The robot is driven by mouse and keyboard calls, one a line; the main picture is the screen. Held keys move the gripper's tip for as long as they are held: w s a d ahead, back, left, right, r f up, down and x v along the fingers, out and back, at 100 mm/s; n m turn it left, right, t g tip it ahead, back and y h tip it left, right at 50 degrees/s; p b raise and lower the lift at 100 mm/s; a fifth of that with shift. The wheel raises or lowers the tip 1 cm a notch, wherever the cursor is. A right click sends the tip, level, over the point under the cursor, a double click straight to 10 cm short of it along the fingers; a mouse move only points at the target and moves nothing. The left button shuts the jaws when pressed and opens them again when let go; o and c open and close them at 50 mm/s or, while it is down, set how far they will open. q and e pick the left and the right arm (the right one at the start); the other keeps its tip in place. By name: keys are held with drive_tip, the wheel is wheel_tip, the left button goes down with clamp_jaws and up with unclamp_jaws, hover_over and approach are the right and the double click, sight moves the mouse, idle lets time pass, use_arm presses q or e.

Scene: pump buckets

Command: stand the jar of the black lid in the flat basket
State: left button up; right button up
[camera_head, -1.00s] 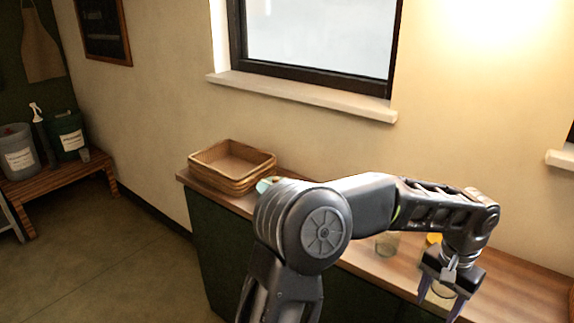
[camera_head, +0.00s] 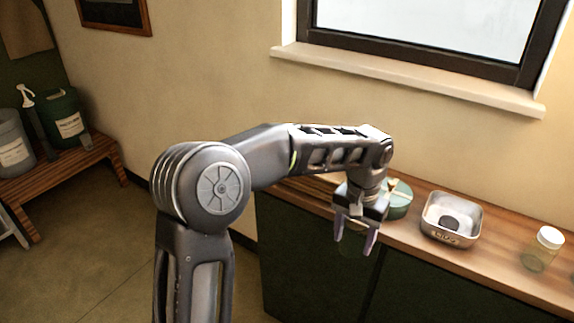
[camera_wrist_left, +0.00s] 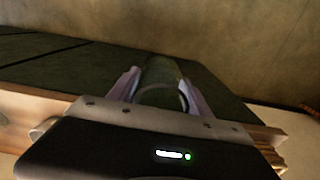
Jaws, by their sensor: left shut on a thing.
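My left gripper (camera_head: 355,240) is shut on a see-through jar (camera_head: 357,246), held in front of the counter's edge. The jar shows faintly between the fingers. In the left wrist view the jar (camera_wrist_left: 160,82) is dark and greenish between the fingers (camera_wrist_left: 160,88); I cannot make out a lid on it. A dark round piece (camera_head: 450,222), perhaps the black lid, lies in a metal tin on the counter. The wicker basket at the counter's left end is hidden behind my left arm. My right gripper is not in view.
The square metal tin (camera_head: 434,232) stands on the wooden counter (camera_head: 490,262). A round green container (camera_head: 400,203) is just behind my gripper. A jar with a white lid (camera_head: 543,248) stands at the right. A bench with buckets (camera_head: 62,118) is at the far left.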

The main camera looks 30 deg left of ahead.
use_arm(q)
drive_tip(key=shift+a, duration=0.35)
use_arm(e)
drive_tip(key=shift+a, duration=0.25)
use_arm(q)
drive_tip(key=shift+d, duration=0.1)
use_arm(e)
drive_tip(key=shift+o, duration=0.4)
